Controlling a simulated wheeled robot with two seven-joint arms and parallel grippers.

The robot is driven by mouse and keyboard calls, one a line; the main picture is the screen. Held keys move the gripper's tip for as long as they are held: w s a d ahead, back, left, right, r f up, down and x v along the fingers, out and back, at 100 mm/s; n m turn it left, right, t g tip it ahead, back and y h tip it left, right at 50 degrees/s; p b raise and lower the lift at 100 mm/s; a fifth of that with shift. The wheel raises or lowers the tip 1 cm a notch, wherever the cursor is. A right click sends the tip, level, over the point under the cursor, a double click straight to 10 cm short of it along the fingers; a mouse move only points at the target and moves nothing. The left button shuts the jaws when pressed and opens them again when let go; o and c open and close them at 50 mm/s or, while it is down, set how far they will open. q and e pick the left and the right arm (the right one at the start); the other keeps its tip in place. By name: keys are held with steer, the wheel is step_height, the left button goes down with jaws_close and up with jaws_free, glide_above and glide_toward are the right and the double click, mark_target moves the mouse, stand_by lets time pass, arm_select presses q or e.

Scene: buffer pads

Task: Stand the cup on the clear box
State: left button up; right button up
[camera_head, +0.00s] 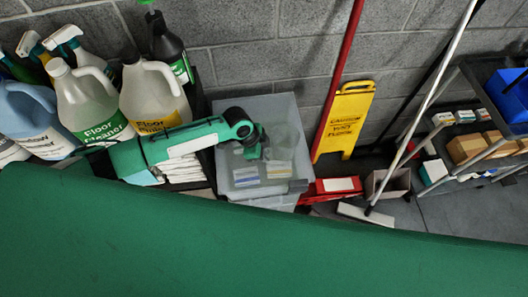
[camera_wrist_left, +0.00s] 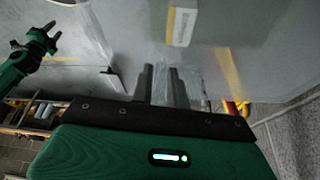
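The clear box (camera_head: 238,196) stands against the wall in the head view, with flat packs showing through its grey, see-through sides. A faint clear shape, which looks like the cup (camera_head: 284,143), is at the box's upper right, beside my left gripper (camera_head: 262,148). Whether it touches the box I cannot tell. In the left wrist view, my left gripper's fingers (camera_wrist_left: 164,84) are close together with a narrow gap. Clear, streaked surfaces lie around them, so a hold on the cup's wall cannot be made out. My right gripper (camera_wrist_left: 46,38) shows at upper left, fingers apart and empty.
Cleaner jugs (camera_head: 90,98) and spray bottles crowd the left. A red container (camera_head: 330,189), a yellow sign (camera_head: 345,120) and mop poles stand right of the box. A shelf cart (camera_head: 480,150) is far right. A large green surface (camera_head: 240,240) fills the foreground.

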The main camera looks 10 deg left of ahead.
arm_select(q)
steer(key=shift+o, duration=1.3)
steer(key=shift+r, duration=0.25)
steer(key=shift+a+r, duration=0.15)
steer(key=b+v, duration=0.3)
steer(key=v, duration=0.8)
steer(key=shift+r+b, duration=0.2)
steer(key=shift+b, duration=0.2)
steer(key=shift+s, duration=0.1)
